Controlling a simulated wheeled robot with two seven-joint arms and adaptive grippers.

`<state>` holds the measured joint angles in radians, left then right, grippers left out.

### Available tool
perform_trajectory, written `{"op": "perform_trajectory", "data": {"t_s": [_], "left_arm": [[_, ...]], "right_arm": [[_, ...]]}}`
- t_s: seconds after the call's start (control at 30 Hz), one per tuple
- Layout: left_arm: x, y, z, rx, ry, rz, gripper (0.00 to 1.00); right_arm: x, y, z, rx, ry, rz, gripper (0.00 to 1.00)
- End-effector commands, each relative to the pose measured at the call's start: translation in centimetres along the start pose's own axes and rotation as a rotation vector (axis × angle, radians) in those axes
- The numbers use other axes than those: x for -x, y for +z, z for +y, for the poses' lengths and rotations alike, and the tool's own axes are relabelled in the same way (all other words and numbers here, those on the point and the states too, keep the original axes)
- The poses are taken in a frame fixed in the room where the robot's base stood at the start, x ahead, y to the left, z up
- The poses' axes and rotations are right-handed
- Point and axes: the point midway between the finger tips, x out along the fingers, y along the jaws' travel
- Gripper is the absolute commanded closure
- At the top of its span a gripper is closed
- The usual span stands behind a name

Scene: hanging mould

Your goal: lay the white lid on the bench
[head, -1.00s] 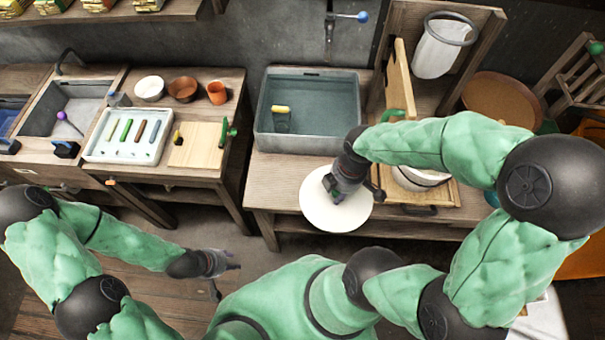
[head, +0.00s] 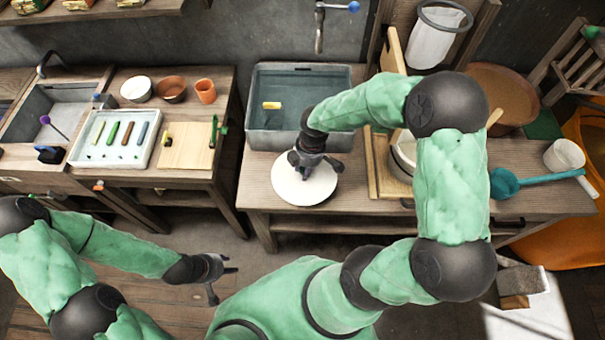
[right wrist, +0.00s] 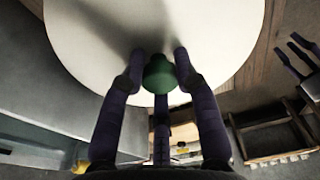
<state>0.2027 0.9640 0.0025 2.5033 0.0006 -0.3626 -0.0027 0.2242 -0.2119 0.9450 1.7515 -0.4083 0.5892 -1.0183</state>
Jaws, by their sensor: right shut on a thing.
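The white lid (head: 304,192) is a round flat disc over the front left part of the wooden bench (head: 262,205). My right gripper (head: 306,170) is above the lid and shut on its green knob (right wrist: 160,74). The lid fills the top of the right wrist view (right wrist: 150,25), with a finger on either side of the knob. The lid looks roughly level; I cannot tell whether it touches the bench top. My left gripper (head: 224,279) is open and empty, low at the left, away from the bench.
A grey water tub (head: 300,140) stands just behind the lid. A wooden frame with a pale vessel (head: 403,155) is to its right, partly hidden by my right arm. Left of the lid, little bench remains.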

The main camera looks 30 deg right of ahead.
Motion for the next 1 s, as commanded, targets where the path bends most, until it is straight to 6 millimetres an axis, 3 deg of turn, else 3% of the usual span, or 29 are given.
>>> {"op": "perform_trajectory", "data": {"t_s": [0.17, 0.4, 0.8, 0.83, 0.9, 1.0], "left_arm": [[-0.3, 0.0, -0.1, 0.000, 0.000, 0.000, 0.60], [-1.1, -0.1, -0.4, 0.000, 0.000, 0.000, 0.60], [-1.3, -0.1, -0.5, 0.000, 0.000, 0.000, 0.60], [-1.3, -0.1, -0.5, 0.000, 0.000, 0.000, 0.60], [-1.3, -0.1, -0.5, 0.000, 0.000, 0.000, 0.60], [-1.2, -0.1, -0.5, 0.000, 0.000, 0.000, 0.60]], "right_arm": [[-0.8, -0.3, 0.6, 0.000, 0.000, 0.000, 1.00], [-4.0, -0.1, 0.8, -0.001, -0.002, 0.000, 1.00], [-4.5, 0.0, 0.8, -0.001, 0.000, 0.001, 1.00], [-4.5, 0.0, 0.8, -0.001, 0.000, 0.001, 0.66], [-4.5, 0.0, 0.8, -0.001, 0.000, 0.001, 0.46], [-4.4, 0.0, 0.8, -0.001, 0.000, 0.001, 0.45]]}}
